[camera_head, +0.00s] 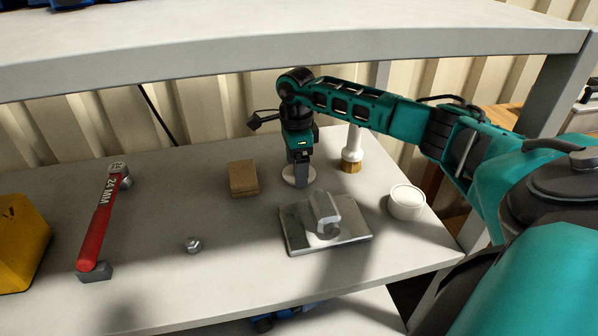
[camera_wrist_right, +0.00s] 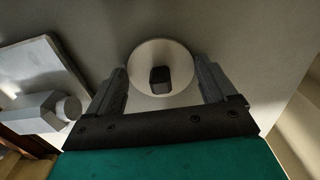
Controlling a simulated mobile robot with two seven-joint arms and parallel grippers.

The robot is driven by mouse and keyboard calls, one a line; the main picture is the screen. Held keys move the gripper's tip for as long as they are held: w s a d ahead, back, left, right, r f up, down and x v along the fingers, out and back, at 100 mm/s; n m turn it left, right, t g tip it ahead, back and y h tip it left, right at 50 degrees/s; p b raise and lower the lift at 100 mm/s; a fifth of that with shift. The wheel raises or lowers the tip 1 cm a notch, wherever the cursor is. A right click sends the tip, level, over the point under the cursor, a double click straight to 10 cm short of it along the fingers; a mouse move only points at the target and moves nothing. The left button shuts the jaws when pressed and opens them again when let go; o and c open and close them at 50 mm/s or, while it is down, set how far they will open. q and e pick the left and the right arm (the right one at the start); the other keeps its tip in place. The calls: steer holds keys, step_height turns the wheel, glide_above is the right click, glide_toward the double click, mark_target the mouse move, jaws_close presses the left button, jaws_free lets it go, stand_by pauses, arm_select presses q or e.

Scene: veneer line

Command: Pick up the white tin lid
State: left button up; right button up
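The white tin lid (camera_head: 288,178) lies flat on the grey shelf, a pale round disc partly hidden behind my right gripper (camera_head: 300,176). In the right wrist view the lid (camera_wrist_right: 145,63) shows a dark block-shaped knob (camera_wrist_right: 160,79) near its middle. My right gripper (camera_wrist_right: 162,88) points down over the lid, with its fingers wide apart on either side of the knob. The gripper is open and nothing is held. I cannot tell how high the fingertips are above the lid. My left gripper is in neither view.
A metal plate with a blocky handle (camera_head: 299,238) lies close in front of the lid. A brush (camera_head: 352,151) and a white cup (camera_head: 407,207) stand to the right. A brown block (camera_head: 243,178) lies left. An upper shelf (camera_head: 200,50) runs above.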

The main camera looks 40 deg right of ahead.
steer(key=c, duration=0.4)
steer(key=shift+c, duration=0.3)
steer(key=shift+r, duration=0.2)
